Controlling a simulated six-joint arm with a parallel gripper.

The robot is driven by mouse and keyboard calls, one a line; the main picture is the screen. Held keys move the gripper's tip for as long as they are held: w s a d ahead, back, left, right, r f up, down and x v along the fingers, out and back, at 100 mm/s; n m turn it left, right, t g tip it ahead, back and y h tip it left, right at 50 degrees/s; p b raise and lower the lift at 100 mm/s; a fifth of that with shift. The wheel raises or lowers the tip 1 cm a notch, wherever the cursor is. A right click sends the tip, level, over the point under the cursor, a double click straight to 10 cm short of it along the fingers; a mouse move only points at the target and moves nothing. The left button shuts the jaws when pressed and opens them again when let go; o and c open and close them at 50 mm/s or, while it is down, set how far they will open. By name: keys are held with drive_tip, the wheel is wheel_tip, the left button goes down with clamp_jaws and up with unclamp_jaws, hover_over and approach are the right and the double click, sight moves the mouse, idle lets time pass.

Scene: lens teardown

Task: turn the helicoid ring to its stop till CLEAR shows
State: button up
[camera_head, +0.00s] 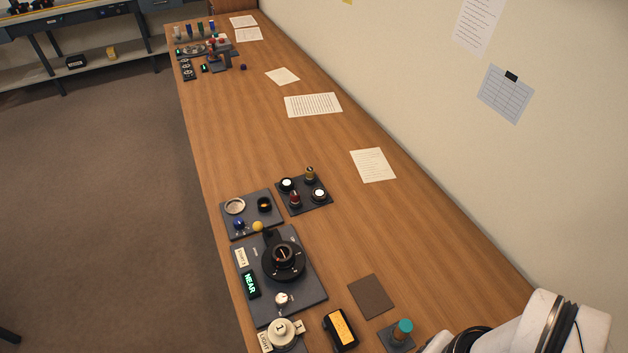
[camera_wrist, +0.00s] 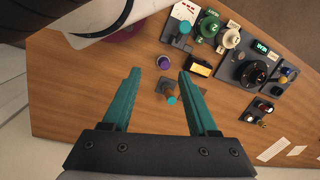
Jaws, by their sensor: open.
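The helicoid ring (camera_head: 284,260) is a black round ring on a dark grey plate (camera_head: 308,300) at the lower middle of the head view. A small display (camera_head: 251,284) beside it glows green with the word NEAR. In the wrist view the ring (camera_wrist: 254,74) is at the upper right, and the display (camera_wrist: 262,47) is lit above it. My gripper (camera_wrist: 159,74) has two teal fingers, spread apart with nothing between them. It is well away from the ring, to its left in the wrist view. In the head view my fingers are out of frame.
A teal-topped peg (camera_head: 403,329) stands on a small base, near my fingertips in the wrist view. A yellow-faced black box (camera_head: 341,329) and a cream knob (camera_head: 282,332) stand near the plate. Trays of small parts (camera_head: 304,195) lie beyond it. The bench's middle is mostly clear.

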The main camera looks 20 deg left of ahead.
drive_tip(key=shift+o, duration=0.7)
drive_tip(key=o, duration=0.3)
drive_tip(key=w+a+r+n, duration=0.1)
drive_tip(key=w+n, duration=0.1)
drive_tip(key=w+a+r+n, duration=0.1)
drive_tip(key=w+n, duration=0.1)
drive_tip(key=w, duration=0.1)
drive_tip(key=w+a+r+n, duration=0.1)
drive_tip(key=w+n, duration=0.1)
drive_tip(key=shift+w+a+r+h, duration=0.2)
drive_tip(key=shift+w+h, duration=0.1)
drive_tip(key=shift+w, duration=0.05)
drive_tip(key=shift+o, duration=0.2)
drive_tip(key=n+h, duration=0.1)
drive_tip(key=n, duration=1.9)
hover_over(281, 252)
wheel_tip(281, 252, down, 4)
wheel_tip(281, 252, down, 14)
drive_tip(key=shift+f, duration=0.55)
drive_tip(key=c, duration=1.4)
